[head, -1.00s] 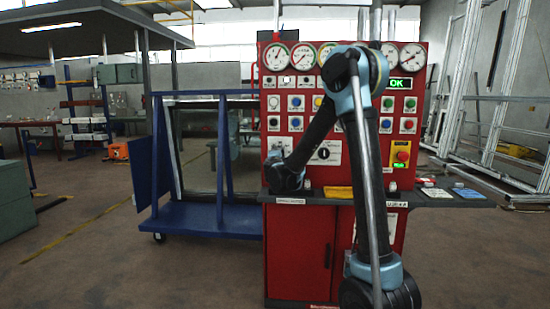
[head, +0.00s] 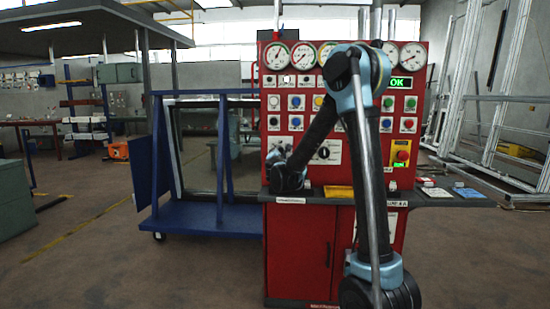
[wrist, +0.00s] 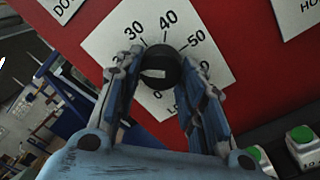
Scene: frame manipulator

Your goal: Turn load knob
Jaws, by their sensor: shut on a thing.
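The load knob (wrist: 156,75) is a round black knob with a pale pointer mark, on a white dial plate (wrist: 122,32). The plate has numbers such as 30, 40 and 50, and looks tilted in the wrist view. My gripper (wrist: 161,62) is shut on the knob, with one finger on its left side and one on its right. The fingers hide part of the scale and of the lettering below. In the head view the white plate (head: 279,143) shows at the panel's left, above my wrist, which hides the knob.
The red panel (head: 340,75) carries gauges, several buttons and a second black dial (head: 323,152). A red emergency button (head: 402,156) is at its right. A dark shelf (head: 435,197) juts out below. A blue cart (head: 205,215) stands to the left.

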